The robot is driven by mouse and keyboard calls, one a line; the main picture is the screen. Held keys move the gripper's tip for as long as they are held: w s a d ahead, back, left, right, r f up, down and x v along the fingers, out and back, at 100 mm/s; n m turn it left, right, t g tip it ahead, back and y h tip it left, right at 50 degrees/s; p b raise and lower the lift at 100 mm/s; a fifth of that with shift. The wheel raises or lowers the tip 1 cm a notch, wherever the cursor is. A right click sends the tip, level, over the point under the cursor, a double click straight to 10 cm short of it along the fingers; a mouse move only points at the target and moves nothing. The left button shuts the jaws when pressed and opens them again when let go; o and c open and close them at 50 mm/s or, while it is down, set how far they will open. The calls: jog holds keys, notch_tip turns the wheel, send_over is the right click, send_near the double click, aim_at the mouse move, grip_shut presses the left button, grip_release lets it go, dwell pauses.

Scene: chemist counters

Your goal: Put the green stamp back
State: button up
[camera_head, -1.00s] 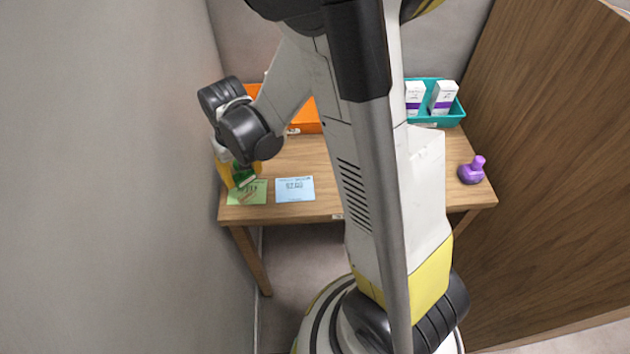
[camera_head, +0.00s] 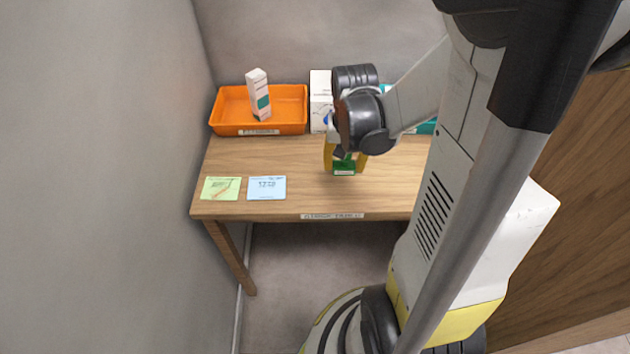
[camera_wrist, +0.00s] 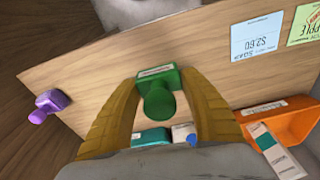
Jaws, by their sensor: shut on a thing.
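My gripper (camera_wrist: 158,110) is shut on the green stamp (camera_wrist: 158,95), with its yellow fingers on either side of the stamp in the wrist view. In the head view the green stamp (camera_head: 344,165) shows below my gripper (camera_head: 345,157), over the middle of the table. I cannot tell whether its base touches the table. A purple stamp (camera_wrist: 50,104) stands on the table, toward the left in the wrist view; my arm hides it in the head view.
A green card (camera_head: 221,188) with a mark on it and a blue card (camera_head: 267,188) lie at the table's front left. An orange tray (camera_head: 230,127) with a white box (camera_head: 258,94) stands at the back left. A teal tray (camera_wrist: 150,138) is at the back. Bare wood surrounds the stamp.

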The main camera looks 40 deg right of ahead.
jog(key=b, duration=0.3)
send_over(310, 181)
jog(key=f, duration=0.6)
jog(key=shift+s+a, duration=0.1)
jog(key=shift+a, duration=0.1)
jog(key=shift+f+b, duration=1.2)
jog(key=shift+f, duration=0.65)
jog(key=shift+f, duration=0.2)
jog(key=o, duration=0.9)
jog(key=shift+r, duration=0.1)
